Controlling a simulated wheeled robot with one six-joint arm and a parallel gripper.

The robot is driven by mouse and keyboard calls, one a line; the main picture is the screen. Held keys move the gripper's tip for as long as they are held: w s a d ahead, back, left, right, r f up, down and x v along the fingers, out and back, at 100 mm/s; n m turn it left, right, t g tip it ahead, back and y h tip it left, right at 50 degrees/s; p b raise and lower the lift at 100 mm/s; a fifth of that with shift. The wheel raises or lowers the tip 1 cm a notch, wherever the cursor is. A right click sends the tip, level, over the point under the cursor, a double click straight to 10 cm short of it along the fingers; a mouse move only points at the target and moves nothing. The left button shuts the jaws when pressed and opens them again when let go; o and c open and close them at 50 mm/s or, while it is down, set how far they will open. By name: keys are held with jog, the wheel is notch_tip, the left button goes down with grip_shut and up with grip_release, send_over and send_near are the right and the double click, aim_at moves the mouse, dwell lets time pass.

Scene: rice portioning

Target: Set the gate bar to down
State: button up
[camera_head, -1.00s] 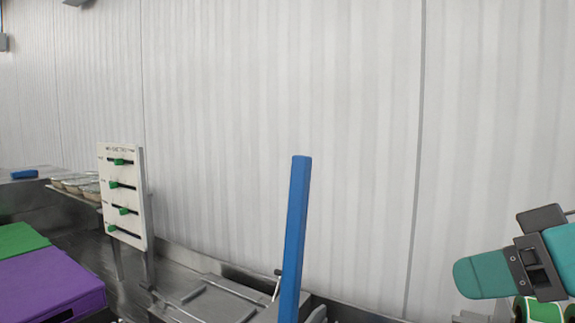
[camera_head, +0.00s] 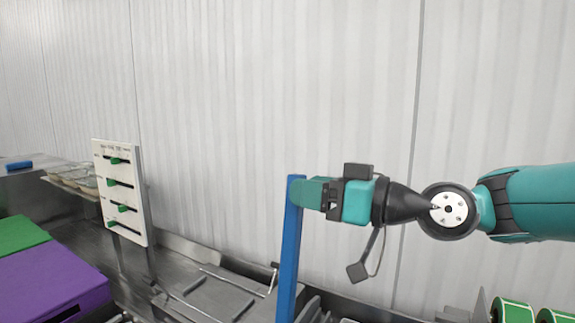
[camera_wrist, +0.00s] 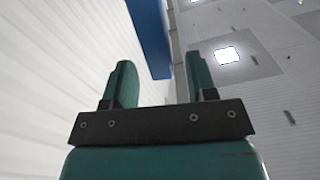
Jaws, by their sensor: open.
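The gate bar (camera_head: 290,255) is a long blue bar standing nearly upright in front of the white wall in the head view. Its lower end is cut off by the frame edge. My gripper (camera_head: 300,192) is at the bar's upper end, coming from the right, and overlaps it in the picture. In the wrist view the blue bar (camera_wrist: 150,38) shows beyond and between the two teal fingers of my gripper (camera_wrist: 158,80). The fingers are apart with nothing between their tips. Whether a finger touches the bar cannot be told.
A white panel with green sliders (camera_head: 120,190) stands left of the bar. Purple (camera_head: 50,283) and green (camera_head: 18,240) blocks lie at lower left. Bowls (camera_head: 75,176) sit on a shelf behind. Green-labelled rolls (camera_head: 513,311) are at lower right.

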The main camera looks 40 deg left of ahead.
aim_at(287, 187)
jog(key=shift+s+a+p, duration=0.15)
jog(key=shift+a+p, duration=0.35)
jog(key=shift+a, duration=0.65)
jog(key=shift+s+a+p, duration=0.1)
jog(key=shift+a+p, duration=0.35)
jog(key=shift+a, duration=0.7)
jog(key=shift+c, duration=0.2)
grip_shut()
